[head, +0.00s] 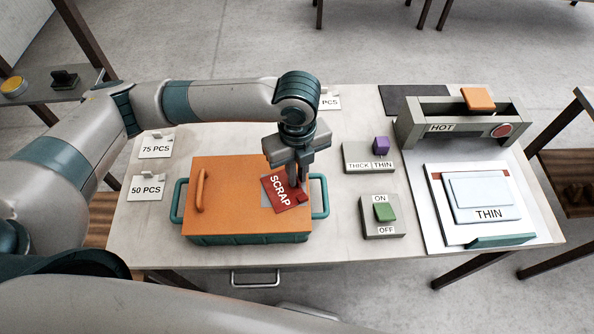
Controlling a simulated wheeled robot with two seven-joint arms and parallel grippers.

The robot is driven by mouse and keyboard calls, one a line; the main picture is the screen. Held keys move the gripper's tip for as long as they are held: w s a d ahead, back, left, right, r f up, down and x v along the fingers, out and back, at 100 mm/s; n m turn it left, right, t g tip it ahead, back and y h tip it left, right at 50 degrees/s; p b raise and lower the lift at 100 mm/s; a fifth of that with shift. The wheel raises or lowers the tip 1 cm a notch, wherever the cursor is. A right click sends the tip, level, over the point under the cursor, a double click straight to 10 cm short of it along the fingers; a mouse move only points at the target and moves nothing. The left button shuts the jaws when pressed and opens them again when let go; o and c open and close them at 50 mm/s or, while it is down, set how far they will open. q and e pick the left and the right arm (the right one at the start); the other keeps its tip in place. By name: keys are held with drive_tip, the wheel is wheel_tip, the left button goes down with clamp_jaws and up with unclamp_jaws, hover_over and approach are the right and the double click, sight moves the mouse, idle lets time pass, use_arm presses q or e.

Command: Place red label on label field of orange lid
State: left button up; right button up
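The red label (279,191), printed SCRAP, is at the right part of the orange lid (232,178). I cannot tell whether the label touches the lid. The lid sits on a teal box (250,239) with side handles. My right gripper is not in view.
White cards marked 75 PCS (157,150) and 50 PCS (147,190) stand on the left. A THICK/THIN switch (362,163), an ON/OFF switch (396,228) and a HOT press (438,130) are on the right. The table (345,250) is bare in front of the box.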

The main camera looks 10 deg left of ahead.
use_arm(q)
drive_tip(key=shift+o, duration=0.9)
drive_tip(key=shift+r, duration=0.15)
wheel_tip(320, 180, up, 12)
drive_tip(key=b, duration=0.2)
drive_tip(key=shift+b, duration=0.4)
